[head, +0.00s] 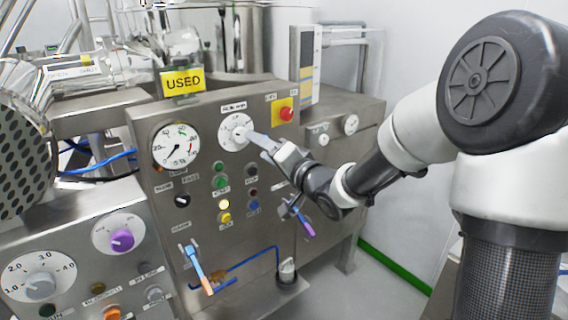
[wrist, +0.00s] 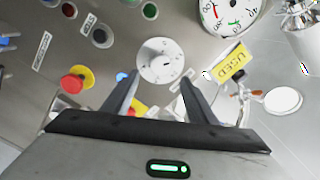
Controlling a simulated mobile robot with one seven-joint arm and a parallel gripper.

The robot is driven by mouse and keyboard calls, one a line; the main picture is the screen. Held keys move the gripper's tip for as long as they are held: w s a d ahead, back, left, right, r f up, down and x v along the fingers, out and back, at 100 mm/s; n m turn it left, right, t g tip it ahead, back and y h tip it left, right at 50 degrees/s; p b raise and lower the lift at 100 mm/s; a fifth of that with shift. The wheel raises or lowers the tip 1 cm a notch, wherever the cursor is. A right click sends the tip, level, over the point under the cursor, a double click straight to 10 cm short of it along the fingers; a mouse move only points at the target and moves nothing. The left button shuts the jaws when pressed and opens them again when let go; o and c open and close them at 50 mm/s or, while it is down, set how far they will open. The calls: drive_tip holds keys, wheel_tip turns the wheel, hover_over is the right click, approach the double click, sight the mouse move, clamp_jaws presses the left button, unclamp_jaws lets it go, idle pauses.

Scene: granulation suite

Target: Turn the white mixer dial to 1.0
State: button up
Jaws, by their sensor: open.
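A round white dial (head: 235,132) with dark marks around its rim sits on the upper middle of the steel panel. The small label above it is too blurred to read for certain. My gripper (head: 249,137) reaches it from the right, with its fingertips at the dial's right side. In the wrist view, the white dial (wrist: 160,60) lies just beyond the fingertips. My open gripper (wrist: 158,82) has one finger towards each side of the dial's lower edge, with nothing held. Whether the fingers touch the dial cannot be told. The dial's setting is not readable.
A white-faced gauge (head: 176,146) is left of the dial; a red button on yellow (head: 286,114) is to its right. A yellow USED sign (head: 183,82) stands above. A lower-left panel has a numbered grey-knob dial (head: 40,287) and a purple knob (head: 122,240).

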drive_tip(key=v, duration=0.9)
drive_tip(key=shift+s+d, duration=0.2)
drive_tip(key=shift+s, duration=0.05)
drive_tip(key=s+d+f+n+g+h, duration=0.25)
drive_tip(key=s+d+g+h, duration=0.2)
drive_tip(key=d+h, duration=0.4)
drive_tip(key=s+n+g+h, duration=0.1)
drive_tip(key=s+g, duration=0.4)
drive_tip(key=s, duration=1.7)
drive_tip(key=shift+d+f+n, duration=0.35)
drive_tip(key=shift+f+n, duration=0.1)
drive_tip(key=shift+n, duration=0.1)
